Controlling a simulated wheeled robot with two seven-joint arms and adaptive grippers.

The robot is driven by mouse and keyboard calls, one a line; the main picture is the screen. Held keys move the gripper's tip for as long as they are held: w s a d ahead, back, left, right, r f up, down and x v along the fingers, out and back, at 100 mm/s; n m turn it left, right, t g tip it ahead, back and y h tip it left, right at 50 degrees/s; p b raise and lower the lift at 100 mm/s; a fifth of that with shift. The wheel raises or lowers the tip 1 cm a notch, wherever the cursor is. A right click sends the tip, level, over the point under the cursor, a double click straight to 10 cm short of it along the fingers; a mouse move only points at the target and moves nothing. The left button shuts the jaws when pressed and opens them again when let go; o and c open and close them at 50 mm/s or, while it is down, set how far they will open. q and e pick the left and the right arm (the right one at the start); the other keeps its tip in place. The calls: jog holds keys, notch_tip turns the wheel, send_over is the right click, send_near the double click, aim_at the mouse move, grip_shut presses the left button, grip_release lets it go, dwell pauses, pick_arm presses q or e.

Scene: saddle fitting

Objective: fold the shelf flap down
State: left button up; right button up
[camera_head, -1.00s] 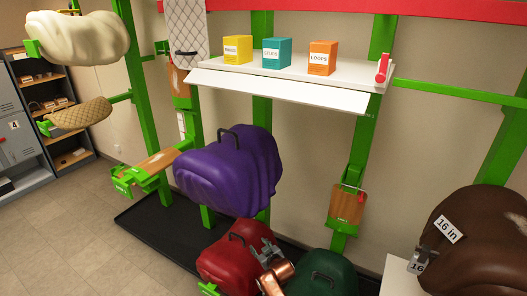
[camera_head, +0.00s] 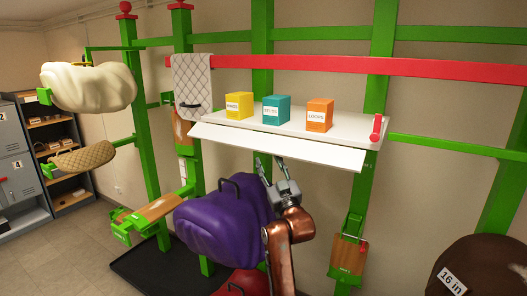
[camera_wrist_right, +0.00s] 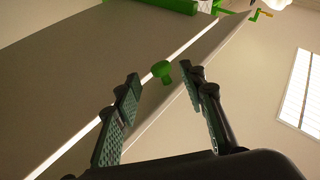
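The white shelf (camera_head: 345,124) runs along the green frame, and its flap (camera_head: 270,146) hangs along the front edge, sloping outward and down. My right gripper (camera_head: 268,162) points up just below the flap's lower edge, in front of the wall. In the right wrist view the two fingers (camera_wrist_right: 160,78) are apart with nothing held between them. A green knob (camera_wrist_right: 162,70) shows between and beyond the fingertips, near a pale panel edge. I cannot tell whether the fingers touch the flap. My left gripper is in neither view.
Yellow (camera_head: 239,105), teal (camera_head: 276,109) and orange (camera_head: 319,115) boxes stand on the shelf. A red handle (camera_head: 376,128) is at its right end. A purple saddle-like bundle (camera_head: 222,222) sits below the flap, close to my right arm. A quilted cloth (camera_head: 193,85) hangs at left.

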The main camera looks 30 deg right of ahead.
jog(key=p+x, duration=0.1)
jog(key=x, duration=0.3)
jog(key=shift+w+r, duration=0.15)
jog(key=shift+x, duration=0.75)
grip_shut()
